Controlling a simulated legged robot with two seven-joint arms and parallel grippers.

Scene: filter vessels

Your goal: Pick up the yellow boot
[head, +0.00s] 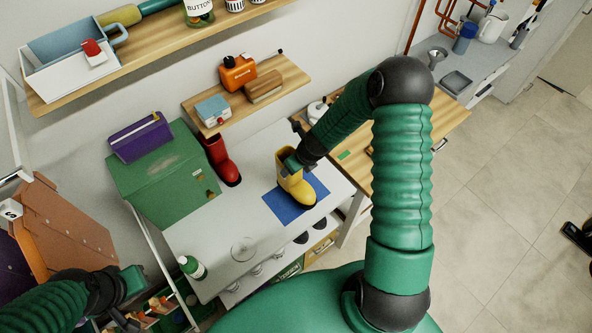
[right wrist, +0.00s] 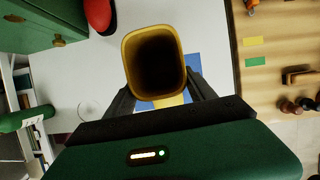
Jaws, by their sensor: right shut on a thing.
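The yellow boot (head: 300,192) is upright over the blue mat (head: 282,210) on the white table, toe to the lower right. I cannot tell whether its sole touches the mat. My right gripper (head: 291,166) is shut on the boot's upper shaft. In the right wrist view the boot's open top (right wrist: 155,62) lies between the two dark fingers of the right gripper (right wrist: 160,92). My left gripper (head: 128,290) is low at the left, away from the boot; its fingertips are hard to make out.
A red boot (head: 222,162) stands behind and left, beside a green box (head: 165,180) with a purple box (head: 140,137) on top. A glass (head: 243,248) and a green bottle (head: 192,267) stand nearer. A small shelf (head: 292,80) hangs above.

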